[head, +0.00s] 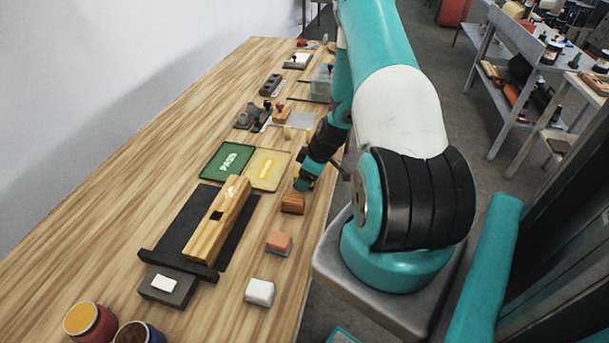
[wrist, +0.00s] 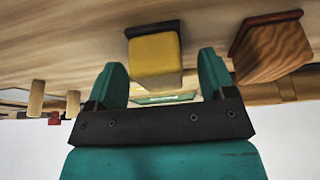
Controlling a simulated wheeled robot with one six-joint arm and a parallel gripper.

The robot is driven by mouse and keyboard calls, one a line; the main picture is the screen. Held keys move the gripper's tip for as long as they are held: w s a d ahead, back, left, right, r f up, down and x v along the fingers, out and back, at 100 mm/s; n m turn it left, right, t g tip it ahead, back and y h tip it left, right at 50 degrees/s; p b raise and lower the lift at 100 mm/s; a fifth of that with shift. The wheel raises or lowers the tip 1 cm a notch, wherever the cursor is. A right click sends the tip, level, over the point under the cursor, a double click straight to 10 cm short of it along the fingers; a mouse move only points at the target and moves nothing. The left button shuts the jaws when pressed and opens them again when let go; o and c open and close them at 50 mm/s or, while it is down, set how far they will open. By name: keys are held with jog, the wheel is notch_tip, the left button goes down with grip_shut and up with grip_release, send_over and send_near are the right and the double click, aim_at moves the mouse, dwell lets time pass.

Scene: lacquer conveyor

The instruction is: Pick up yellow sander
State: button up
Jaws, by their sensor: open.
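The yellow sander (wrist: 154,56) is a yellow block with a dark layer along its edge toward the table. In the wrist view it shows in the gap between the two teal fingers of my gripper (wrist: 163,65). The fingers are apart, and a gap shows on each side of the block. I cannot tell how far the fingertips reach along it. In the head view my gripper (head: 304,183) is low over the right edge of the table, and I cannot make out the yellow sander there, likely behind the arm.
A brown wooden block with a dark red layer (wrist: 272,50) stands close beside the yellow sander; it also shows in the head view (head: 292,204). An orange-topped block (head: 279,242) and a white block (head: 260,292) lie nearer. Green (head: 227,161) and yellow (head: 267,169) trays lie left.

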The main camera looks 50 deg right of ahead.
jog(key=shift+w+f, duration=0.15)
jog(key=shift+f, duration=0.2)
jog(key=shift+c, duration=0.4)
jog(key=c, duration=1)
jog(key=shift+o, duration=0.2)
jog(key=shift+r, duration=0.15)
notch_tip(320, 180, up, 20)
jog(key=b, duration=0.3)
